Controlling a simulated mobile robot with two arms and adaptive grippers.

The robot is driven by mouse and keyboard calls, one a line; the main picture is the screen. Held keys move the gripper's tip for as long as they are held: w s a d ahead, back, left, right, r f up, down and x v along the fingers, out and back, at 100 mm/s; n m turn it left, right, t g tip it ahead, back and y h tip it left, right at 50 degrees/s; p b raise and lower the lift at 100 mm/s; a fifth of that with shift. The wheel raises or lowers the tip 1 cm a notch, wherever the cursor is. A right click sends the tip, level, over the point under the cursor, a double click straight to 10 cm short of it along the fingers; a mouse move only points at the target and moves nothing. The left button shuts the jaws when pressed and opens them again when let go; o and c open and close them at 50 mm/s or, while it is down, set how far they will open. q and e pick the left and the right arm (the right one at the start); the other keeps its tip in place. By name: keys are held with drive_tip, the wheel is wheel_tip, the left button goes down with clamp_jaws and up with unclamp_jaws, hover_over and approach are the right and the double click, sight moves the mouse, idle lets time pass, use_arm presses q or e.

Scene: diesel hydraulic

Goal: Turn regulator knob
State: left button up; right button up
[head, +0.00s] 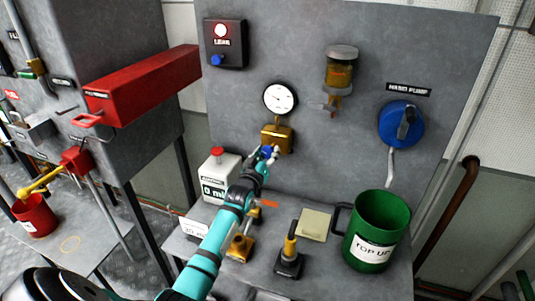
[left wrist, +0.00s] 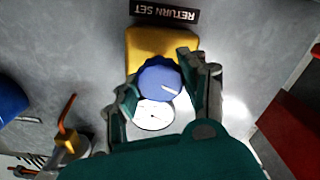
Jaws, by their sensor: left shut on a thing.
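The regulator is a brass-yellow block (head: 281,137) on the grey back panel, below a round white gauge (head: 279,98). Its blue knob (head: 266,151) is mostly covered by my gripper in the head view. In the left wrist view the blue knob (left wrist: 161,77) carries a white pointer line, with the yellow block (left wrist: 150,45) behind it and a "RETURN SET" label above, upside down. My left gripper (head: 269,155) has its fingers on both sides of the knob and is shut on it; the fingers also show in the left wrist view (left wrist: 165,82). My right gripper is not in view.
A green "TOP UP" jug (head: 393,222), a black-based tool (head: 289,254) and a white bottle (head: 217,174) stand on the shelf below. A blue hand pump (head: 398,124) and a glass bowl (head: 341,70) are on the panel. A red box (head: 145,82) juts out at left.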

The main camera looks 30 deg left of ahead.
use_arm(q)
drive_tip(key=shift+f, duration=0.2)
idle(0.3)
drive_tip(key=o, duration=1.2)
drive_tip(key=shift+r, duration=0.1)
drive_tip(key=v, duration=1.2)
